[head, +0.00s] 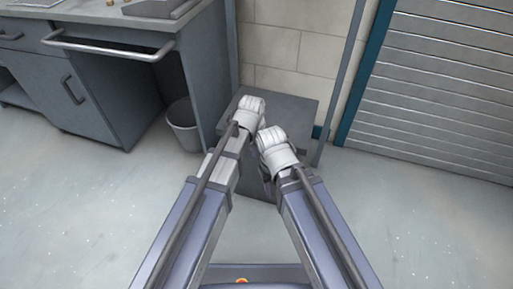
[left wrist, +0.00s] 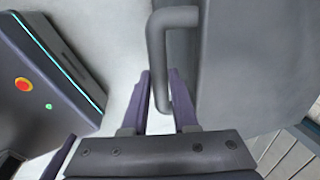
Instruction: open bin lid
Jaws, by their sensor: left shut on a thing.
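The bin (head: 295,108) is a dark grey box against the back wall, in the middle of the head view. Its top looks flat, and I see no clear gap under the lid. A grey bar handle (left wrist: 157,60) shows in the left wrist view, beside the bin's grey panel (left wrist: 235,70). My left gripper (left wrist: 162,104) has its two fingers on either side of the handle's end and is shut on it. In the head view the left wrist (head: 249,112) is over the bin's left part and hides the fingers.
A grey workbench (head: 110,75) with a rail handle stands on the left. A small grey bucket (head: 184,125) is on the floor between it and the bin. A roller shutter (head: 435,90) is on the right. The floor (head: 410,220) at front right is clear.

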